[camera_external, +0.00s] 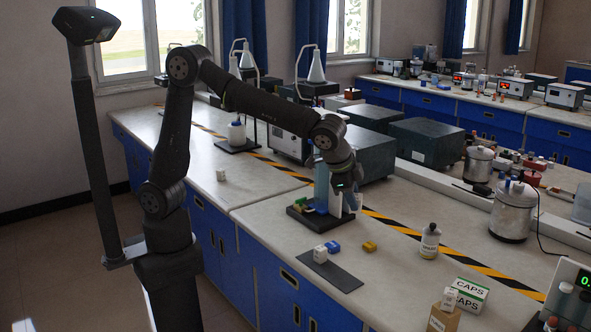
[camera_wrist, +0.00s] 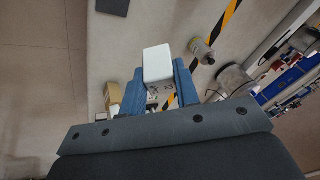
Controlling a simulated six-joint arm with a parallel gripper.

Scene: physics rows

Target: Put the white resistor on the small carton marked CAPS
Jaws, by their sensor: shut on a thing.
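My gripper (camera_wrist: 158,80) is shut on the white resistor (camera_wrist: 158,62), a white block with dark print low on one side, held between blue fingers. In the external view my gripper (camera_external: 343,200) hangs above the bench; the held block is hard to make out there. The small carton marked CAPS (camera_external: 470,293), white and green, stands at the front right of the bench. In that view it is to the right of and below my gripper. The fingers hide much of that area in the wrist view.
A brown cardboard box (camera_external: 441,320) stands beside the carton, with a small pale item on top. A white bottle (camera_external: 430,242) stands behind.

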